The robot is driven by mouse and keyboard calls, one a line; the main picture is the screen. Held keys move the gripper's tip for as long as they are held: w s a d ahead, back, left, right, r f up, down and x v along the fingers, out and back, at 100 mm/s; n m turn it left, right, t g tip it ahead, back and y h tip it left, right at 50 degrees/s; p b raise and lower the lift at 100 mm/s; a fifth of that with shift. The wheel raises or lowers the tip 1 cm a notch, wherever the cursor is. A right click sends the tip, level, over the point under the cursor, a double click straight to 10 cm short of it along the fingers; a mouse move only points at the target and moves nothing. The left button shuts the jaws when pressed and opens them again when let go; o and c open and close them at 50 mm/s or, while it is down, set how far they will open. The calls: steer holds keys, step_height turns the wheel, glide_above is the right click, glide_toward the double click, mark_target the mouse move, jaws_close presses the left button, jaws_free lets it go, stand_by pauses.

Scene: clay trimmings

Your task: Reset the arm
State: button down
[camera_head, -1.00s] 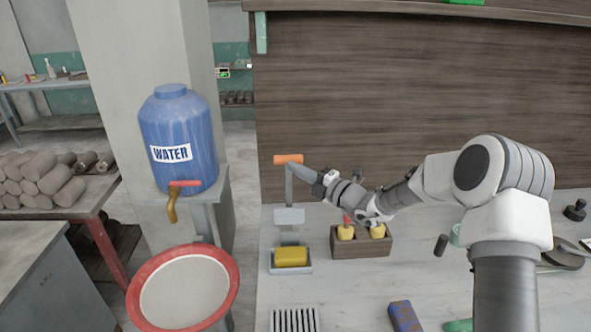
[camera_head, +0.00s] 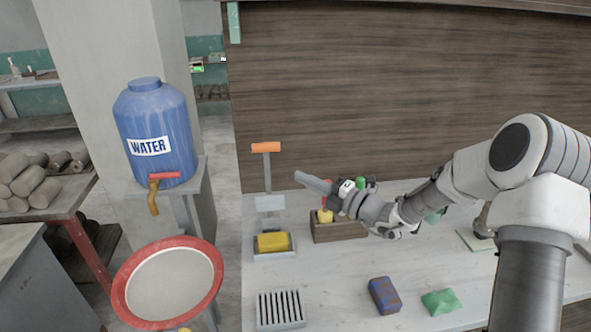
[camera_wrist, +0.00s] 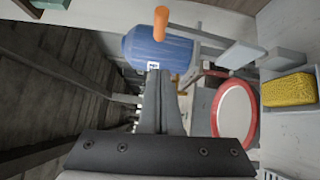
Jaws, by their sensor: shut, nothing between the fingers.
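My gripper (camera_head: 314,183) is shut and empty. In the head view it points left above the worktable, over a small wooden box (camera_head: 338,233) that holds a yellow-handled tool (camera_head: 325,216); my arm hides part of the box. An orange-handled lever (camera_head: 266,148) on a grey post stands to the left of my fingertips, with a gap between. In the wrist view my shut fingers (camera_wrist: 160,80) point toward the blue water barrel (camera_wrist: 152,48), and the orange handle (camera_wrist: 161,22) shows above them.
A yellow sponge (camera_head: 273,242) sits in a tray below the lever. A slotted grate (camera_head: 280,310), a blue-brown block (camera_head: 384,295) and a green piece (camera_head: 440,301) lie on the worktable (camera_head: 340,285). A red-rimmed basin (camera_head: 168,283) stands left, below the water barrel (camera_head: 155,133).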

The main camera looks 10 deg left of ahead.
steer(key=s+r+n+g+h, duration=0.2)
steer(key=s+n+g+h, duration=0.15)
steer(key=s+n, duration=0.7)
steer(key=s+r+n+g+h, duration=0.25)
steer(key=s+n+g, duration=0.25)
steer(key=s+n, duration=0.55)
steer(key=s+d+r+n+t+h, duration=0.2)
steer(key=s+d+n+h, duration=0.3)
steer(key=d+n, duration=0.4)
steer(key=s+d+r+n+t+h, duration=0.2)
steer(key=s+d+n+h, duration=0.3)
steer(key=s+d+n, duration=0.3)
steer(key=d+n, duration=0.2)
steer(key=n, duration=0.1)
steer(key=shift+d+r+t, duration=0.2)
steer(key=shift+r+t, duration=0.1)
steer(key=shift+t, duration=0.05)
